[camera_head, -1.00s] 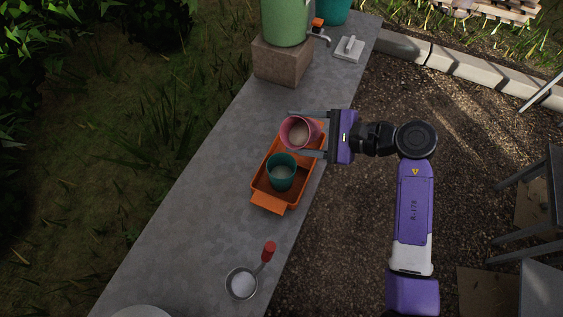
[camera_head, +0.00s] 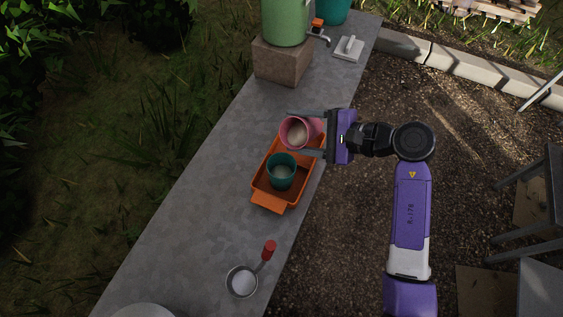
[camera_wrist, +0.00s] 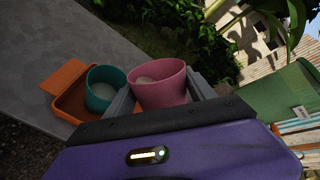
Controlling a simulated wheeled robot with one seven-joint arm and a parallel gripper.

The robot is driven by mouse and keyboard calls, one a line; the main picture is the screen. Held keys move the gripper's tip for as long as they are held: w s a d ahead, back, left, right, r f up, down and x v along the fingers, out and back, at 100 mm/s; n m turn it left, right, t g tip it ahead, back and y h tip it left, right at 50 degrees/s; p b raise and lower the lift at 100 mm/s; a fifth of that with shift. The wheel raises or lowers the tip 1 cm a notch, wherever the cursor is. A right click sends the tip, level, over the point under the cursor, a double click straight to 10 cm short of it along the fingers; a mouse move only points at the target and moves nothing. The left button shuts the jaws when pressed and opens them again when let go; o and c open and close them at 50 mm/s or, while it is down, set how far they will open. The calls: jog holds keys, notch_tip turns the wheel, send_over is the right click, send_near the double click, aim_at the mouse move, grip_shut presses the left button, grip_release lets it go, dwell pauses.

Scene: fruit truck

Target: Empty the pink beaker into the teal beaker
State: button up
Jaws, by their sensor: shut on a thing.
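The pink beaker (camera_head: 296,132) is held by my gripper (camera_head: 303,133), whose two fingers lie on either side of it. It is tilted somewhat towards the teal beaker, and pale contents show inside. The teal beaker (camera_head: 281,174) stands upright in an orange tray (camera_head: 264,192), just nearer than the pink one, with pale contents in it. In the wrist view the pink beaker (camera_wrist: 160,86) is between the grey fingers, and the teal beaker (camera_wrist: 104,90) is to its left in the tray (camera_wrist: 62,80). No stream between the beakers is visible.
A small pan (camera_head: 242,282) with a red handle lies on the grey counter (camera_head: 190,220) at the near end. A green dispenser (camera_head: 285,22) stands on a stone block (camera_head: 283,62) at the far end. A white-grey tool (camera_head: 348,48) lies beside it. The counter's left side is clear.

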jog(key=shift+s+a+f+n+t+h+b, duration=0.15)
jog(key=shift+f+n+t+h+b, duration=0.2)
jog(key=shift+n, duration=0.25)
dwell(0.7)
jog(key=shift+s+r+n+t+h, duration=0.1)
jog(key=shift+r+n+t+h, duration=0.2)
jog(key=shift+n, duration=0.2)
dwell(0.9)
jog(key=shift+s+a+r+n+t+h+b, duration=0.15)
jog(key=shift+s+a+n+t+h+b, duration=0.15)
jog(key=shift+s+a+n+t, duration=0.3)
dwell(0.8)
jog(key=shift+s+r, duration=0.15)
dwell(0.6)
